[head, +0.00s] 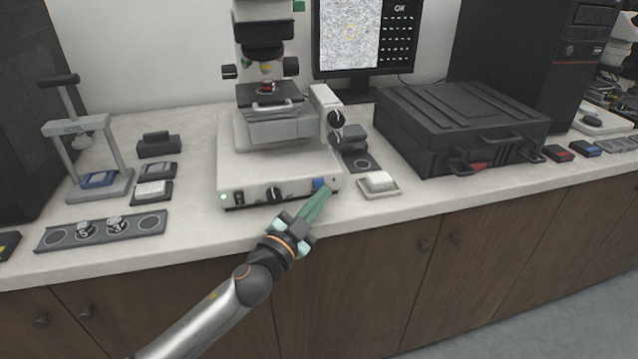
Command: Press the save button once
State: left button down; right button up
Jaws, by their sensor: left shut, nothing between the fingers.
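A blue button (318,184) sits at the right end of the front panel on the pale microscope base (235,165). I take it to be the save button; no label is readable. My left gripper (327,189) is shut and empty. Its green fingers point up and away, with the tips just right of the blue button. I cannot tell whether they touch the panel or button. The same panel has a black knob (273,193), a dark switch (239,197) and a green light (225,197). My right gripper is not in view.
A white block in a small tray (393,189) lies close right of my gripper. A black case (455,115) stands farther right. A hand press (85,140) and a dark strip with round slots (150,224) are at left. A monitor (365,35) stands behind.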

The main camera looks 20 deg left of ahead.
pick_arm(q)
jog(key=shift+w+a+r, duration=0.3)
jog(key=shift+a+r, duration=0.1)
jog(key=shift+a, duration=0.15)
jog(key=shift+s+d+f, duration=0.35)
jog(key=shift+s+d, duration=0.15)
jog(key=shift+d, duration=0.05)
jog(key=s+d, duration=0.1)
jog(key=s, duration=0.1)
jog(key=shift+s+d+p, duration=0.3)
jog(key=shift+s+d, duration=0.1)
dwell(0.5)
